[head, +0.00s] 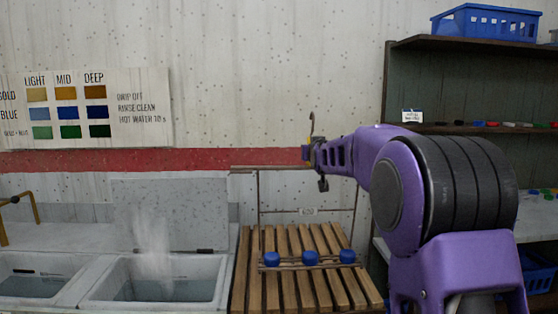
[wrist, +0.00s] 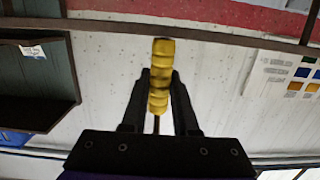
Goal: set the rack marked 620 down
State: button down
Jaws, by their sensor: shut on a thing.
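My gripper (head: 318,160) is shut on the yellow ribbed grip of a rack; the grip shows between the fingers in the wrist view (wrist: 159,85). A thin hook (head: 312,122) rises above the grip in the head view. The rack has a brown top bar (head: 275,168), thin side wires, a crossbar with a small white tag (head: 308,211), and a lower bar with three blue pieces (head: 310,258). The tag's number is too small to read. The lower bar appears over the wooden slatted board (head: 290,290); I cannot tell whether it touches. My arm hides the rack's upper right.
Left of the slats are two basins; steam rises from the nearer-to-slats one (head: 165,290). A raised grey panel (head: 165,215) stands behind it. A dark shelf unit (head: 440,95) with a blue basket (head: 485,22) is at right. A colour chart (head: 85,108) hangs on the wall.

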aim_at(310, 169)
jog(key=shift+f, duration=3.1)
jog(key=c, duration=0.6)
grip_release()
jog(key=shift+c, duration=0.2)
jog(key=shift+o, duration=0.6)
jog(key=shift+f, duration=0.25)
jog(key=o, duration=0.5)
jog(key=shift+s+r, duration=0.1)
jog(key=shift+s+d, duration=0.1)
jog(key=shift+s, duration=5.8)
